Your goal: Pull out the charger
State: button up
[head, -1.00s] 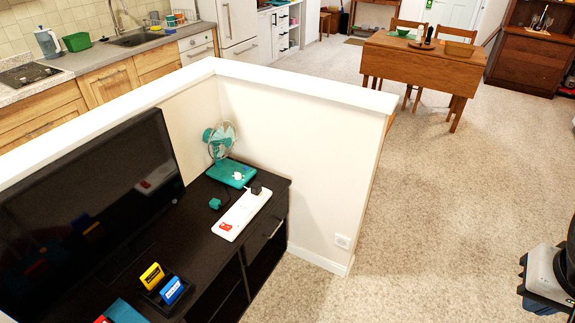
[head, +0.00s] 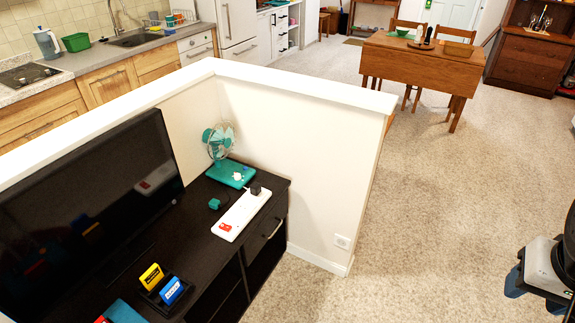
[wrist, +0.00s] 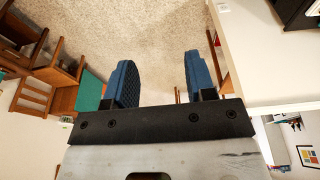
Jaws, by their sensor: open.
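A black charger (head: 255,188) is at the far end of a white power strip (head: 240,216) on the dark cabinet, in the head view. It looks plugged in, but its prongs are hidden. The strip has a red switch at its near end. My gripper (wrist: 158,75) has two blue fingers spread apart with nothing between them in the wrist view. In the head view it shows at the right edge, far to the right of the cabinet and strip, over the floor. The charger and strip are not recognisable in the wrist view.
A white half-wall (head: 300,165) stands behind and to the right of the cabinet (head: 200,240). A teal fan (head: 218,140), a dark television (head: 95,205) and small coloured boxes (head: 162,284) are near the strip. Open floor (head: 440,200) lies between wall and gripper.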

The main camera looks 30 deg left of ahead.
jog(key=shift+o, duration=1.1)
jog(key=shift+w+a+r, duration=0.1)
jog(key=shift+w+a, duration=0.05)
jog(key=shift+w, duration=0.3)
jog(key=shift+o, duration=0.2)
jog(key=w+a+r+n, duration=0.2)
jog(key=w+a, duration=0.3)
jog(key=w, duration=0.5)
jog(key=shift+w+n, duration=0.2)
jog(key=shift+n, duration=0.2)
jog(key=w+a+f+n+g, duration=0.1)
jog(key=w+a+f+n, duration=0.2)
jog(key=w+a, duration=0.95)
jog(key=w+a+f+n+g, duration=0.1)
jog(key=w+a+f+n, duration=0.3)
jog(key=w+a, duration=0.8)
jog(key=n, duration=0.8)
send_over(255, 185)
jog(key=d, duration=0.1)
jog(key=shift+g, duration=0.3)
notch_tip(255, 185, down, 31)
jog(key=shift+w+f, duration=0.15)
jog(key=shift+f, duration=0.05)
jog(key=shift+a+f, duration=0.4)
jog(key=shift+f, duration=0.05)
